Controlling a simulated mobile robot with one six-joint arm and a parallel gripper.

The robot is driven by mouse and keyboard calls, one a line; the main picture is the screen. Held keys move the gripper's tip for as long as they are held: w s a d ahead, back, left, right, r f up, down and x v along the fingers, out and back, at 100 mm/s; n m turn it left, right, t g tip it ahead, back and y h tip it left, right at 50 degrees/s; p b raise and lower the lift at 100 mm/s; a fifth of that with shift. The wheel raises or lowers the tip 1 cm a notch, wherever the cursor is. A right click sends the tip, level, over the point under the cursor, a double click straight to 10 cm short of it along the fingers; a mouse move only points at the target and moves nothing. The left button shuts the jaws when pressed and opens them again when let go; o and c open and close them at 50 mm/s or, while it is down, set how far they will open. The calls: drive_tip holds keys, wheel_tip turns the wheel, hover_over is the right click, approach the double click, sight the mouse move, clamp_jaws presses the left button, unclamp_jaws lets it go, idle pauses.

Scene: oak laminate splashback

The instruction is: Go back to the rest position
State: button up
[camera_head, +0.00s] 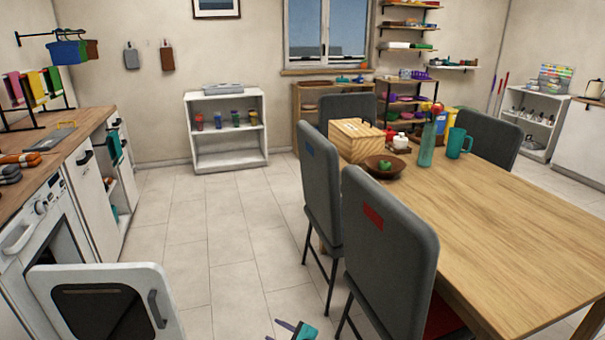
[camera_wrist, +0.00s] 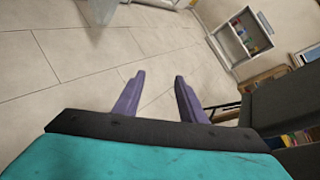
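My gripper (camera_head: 277,330) shows at the bottom edge of the head view, above the tiled floor and left of the nearest grey chair. Only part of its teal body and its purple fingers is in that view. In the wrist view my gripper (camera_wrist: 157,85) has its two purple fingers apart, with only floor tiles between them. It is open and holds nothing. The rest of my arm is out of view.
An open white appliance door (camera_head: 107,305) juts out at lower left. Grey chairs (camera_head: 390,235) and a wooden table (camera_head: 500,210) fill the right. A white shelf (camera_head: 228,160) stands at the back wall. The tiled floor (camera_head: 215,230) between is clear.

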drive_tip(key=s+d+f+n+g+h+p, duration=0.2)
drive_tip(key=s+d+f+n+g+p, duration=0.25)
drive_tip(key=s, duration=0.55)
drive_tip(key=s+d+f+n+g+h+p, duration=0.1)
drive_tip(key=s+d+f+n+g, duration=0.3)
drive_tip(key=s+d+n, duration=0.35)
drive_tip(key=s+d+f+n+g+h+p, duration=0.2)
drive_tip(key=s+d+f+n+g+p, duration=0.3)
drive_tip(key=s, duration=0.6)
drive_tip(key=s+d+r+n+g+h+b, duration=0.1)
drive_tip(key=s+d+r+n+h, duration=0.1)
drive_tip(key=s+d, duration=0.4)
drive_tip(key=shift+s+d+n+h+b, duration=0.3)
drive_tip(key=shift+d+n+h, duration=0.5)
drive_tip(key=shift+d, duration=0.3)
drive_tip(key=shift+w+g, duration=0.1)
drive_tip(key=shift+g, duration=0.15)
drive_tip(key=shift+c, duration=0.9)
